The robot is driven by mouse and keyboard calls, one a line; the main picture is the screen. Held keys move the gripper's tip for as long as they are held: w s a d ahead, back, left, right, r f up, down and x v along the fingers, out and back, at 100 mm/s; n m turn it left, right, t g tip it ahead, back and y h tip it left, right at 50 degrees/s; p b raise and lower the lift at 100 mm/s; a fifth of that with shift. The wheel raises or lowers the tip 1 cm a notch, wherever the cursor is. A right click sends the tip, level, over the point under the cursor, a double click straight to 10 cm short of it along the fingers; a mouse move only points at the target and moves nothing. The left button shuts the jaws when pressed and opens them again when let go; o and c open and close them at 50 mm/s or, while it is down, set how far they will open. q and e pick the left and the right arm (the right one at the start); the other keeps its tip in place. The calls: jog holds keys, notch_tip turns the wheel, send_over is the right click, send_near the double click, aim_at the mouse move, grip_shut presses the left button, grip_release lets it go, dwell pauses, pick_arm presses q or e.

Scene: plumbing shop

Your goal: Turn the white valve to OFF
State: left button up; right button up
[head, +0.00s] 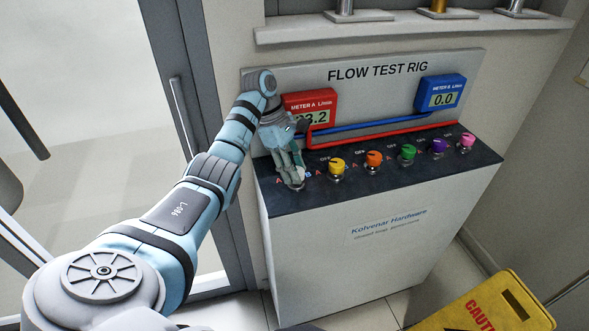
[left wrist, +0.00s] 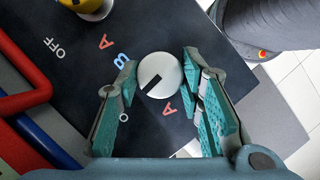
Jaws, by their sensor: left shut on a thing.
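The white valve (left wrist: 167,69) is a round knob with a dark pointer mark; in the left wrist view the mark points to the lower left. A letter O (left wrist: 124,117), partly covered by a finger, lies in that direction, between the B (left wrist: 122,61) and A (left wrist: 168,109) labels. My left gripper (left wrist: 160,80) is shut on the white valve, one finger on each side. In the head view the gripper (head: 293,172) reaches down at the rig's left end and hides most of the white valve (head: 296,184). My right gripper is not in view.
Yellow (head: 337,165), orange (head: 374,158), green (head: 407,151), purple (head: 439,145) and pink (head: 467,140) valves line the dark top. Red meter A (head: 312,97) is partly hidden, showing "3.2" at its end; blue meter B (head: 441,94) reads 0.0. A yellow caution sign (head: 480,305) stands lower right.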

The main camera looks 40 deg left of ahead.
pick_arm(q)
jog(key=shift+m, duration=0.3)
jog(key=o, duration=1.2)
jog(key=shift+c, duration=0.2)
